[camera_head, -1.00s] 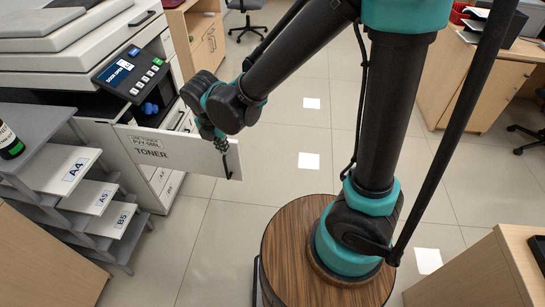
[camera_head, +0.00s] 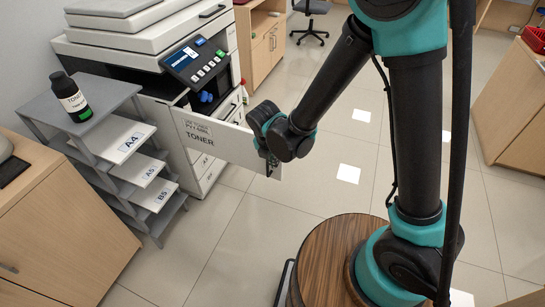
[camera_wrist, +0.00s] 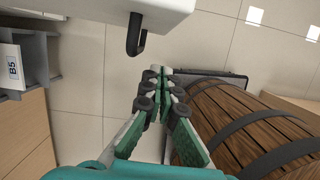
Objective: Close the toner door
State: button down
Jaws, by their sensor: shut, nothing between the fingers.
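The toner door (camera_head: 222,143) is a white panel labelled TONER, standing open and swung out from the front of the copier (camera_head: 150,45). Its free end points to the lower right. My gripper (camera_head: 272,165) is at that free end, partly hidden by my wrist. In the wrist view the door (camera_wrist: 75,5) crosses the top, with a black hooked handle (camera_wrist: 135,35) hanging from it. My gripper (camera_wrist: 157,76) is shut and empty there, just below and right of the handle, with a visible gap between them.
A grey stepped paper rack (camera_head: 95,100) with A4, A5 and B5 labels stands left of the door, carrying a black toner bottle (camera_head: 68,95). A control panel (camera_head: 195,60) and blue parts (camera_head: 207,97) sit at the copier opening.

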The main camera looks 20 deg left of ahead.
jog(key=shift+w+d+f, duration=0.15)
jog(key=shift+w+f, duration=0.05)
jog(key=shift+w, duration=0.85)
jog(key=shift+w+d+f, duration=0.15)
jog(key=shift+w+f, duration=0.05)
jog(key=shift+w, duration=0.85)
